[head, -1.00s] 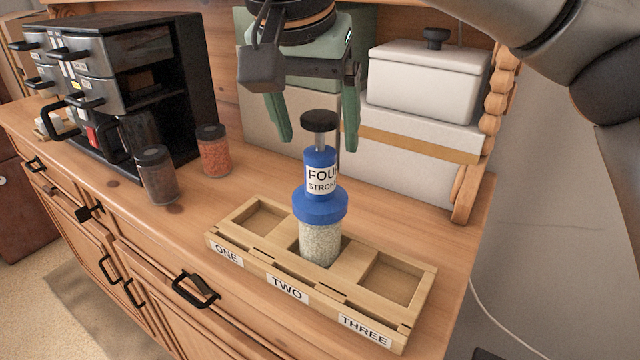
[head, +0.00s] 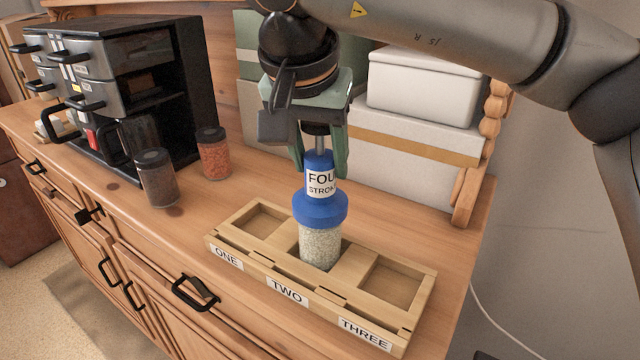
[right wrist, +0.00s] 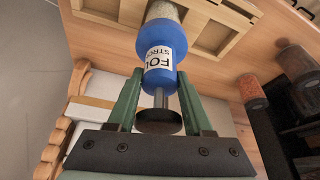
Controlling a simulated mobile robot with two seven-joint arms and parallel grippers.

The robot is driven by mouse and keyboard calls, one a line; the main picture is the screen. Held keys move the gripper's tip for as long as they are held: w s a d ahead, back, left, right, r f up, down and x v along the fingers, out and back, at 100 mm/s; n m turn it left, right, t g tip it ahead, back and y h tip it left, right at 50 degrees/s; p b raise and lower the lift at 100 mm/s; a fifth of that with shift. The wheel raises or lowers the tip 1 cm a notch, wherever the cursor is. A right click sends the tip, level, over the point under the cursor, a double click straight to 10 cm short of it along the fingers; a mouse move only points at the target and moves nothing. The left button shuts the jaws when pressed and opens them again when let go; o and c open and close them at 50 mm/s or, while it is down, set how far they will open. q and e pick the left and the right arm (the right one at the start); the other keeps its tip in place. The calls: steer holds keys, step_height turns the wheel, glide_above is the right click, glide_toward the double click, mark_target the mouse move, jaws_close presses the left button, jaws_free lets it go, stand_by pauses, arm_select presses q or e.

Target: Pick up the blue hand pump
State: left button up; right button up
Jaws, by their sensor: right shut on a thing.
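The blue hand pump (head: 320,208) stands upright on a glass jar of pale grains (head: 320,246), with a label that starts "FOU" and "STROK". The jar sits in the middle slot, marked TWO, of the wooden tray (head: 285,268). My right gripper (head: 321,164) is over the pump from above, its green fingers on either side of the upper blue cylinder and shut on it. The pump (right wrist: 162,46) also shows between the fingers in the right wrist view, with its black knob (right wrist: 159,122) near the palm. My left gripper is not in view.
Slots ONE and THREE of the tray are empty. A dark-filled jar (head: 157,180) and an orange-filled jar (head: 213,155) stand to the left, before a black machine (head: 150,60). White boxes (head: 420,85) stand behind at the right.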

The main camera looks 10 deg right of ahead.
jaws_close()
steer(key=shift+r, duration=0.15)
